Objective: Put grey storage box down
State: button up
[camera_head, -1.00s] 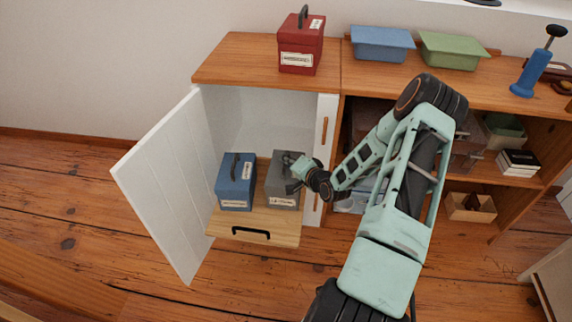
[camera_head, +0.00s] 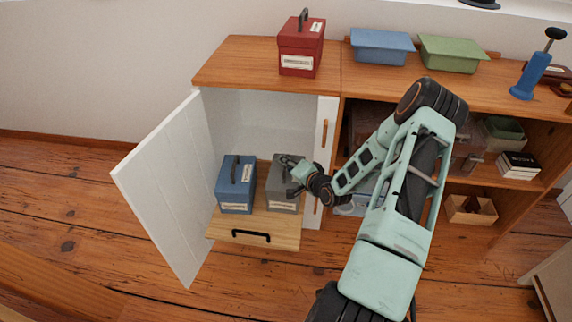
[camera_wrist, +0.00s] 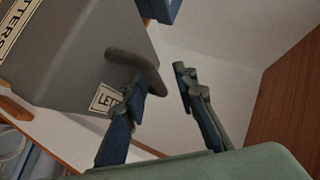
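The grey storage box (camera_head: 283,201) stands upright on the pulled-out wooden shelf (camera_head: 224,228) of the open cabinet, just right of the blue storage box (camera_head: 236,186). My gripper (camera_head: 291,166) is at the top of the grey box, reaching in from the right and hiding part of its lid. In the wrist view the grey box (camera_wrist: 75,55) fills the upper left, tilted in the picture, with its dark handle (camera_wrist: 137,70) near the fingers. My gripper (camera_wrist: 160,78) has its fingers apart, with a clear gap. The handle's end reaches toward this gap; contact cannot be told.
The white cabinet door (camera_head: 165,190) stands open at left. A red box (camera_head: 301,50), a blue tray (camera_head: 382,46) and a green tray (camera_head: 452,54) stand on the cabinet top. Filled open shelves lie right of my arm. The floor at front left is clear.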

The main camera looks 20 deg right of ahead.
jog(key=p+v, duration=0.3)
jog(key=v, duration=0.8)
jog(key=shift+s+r, duration=0.2)
jog(key=shift+s, duration=0.05)
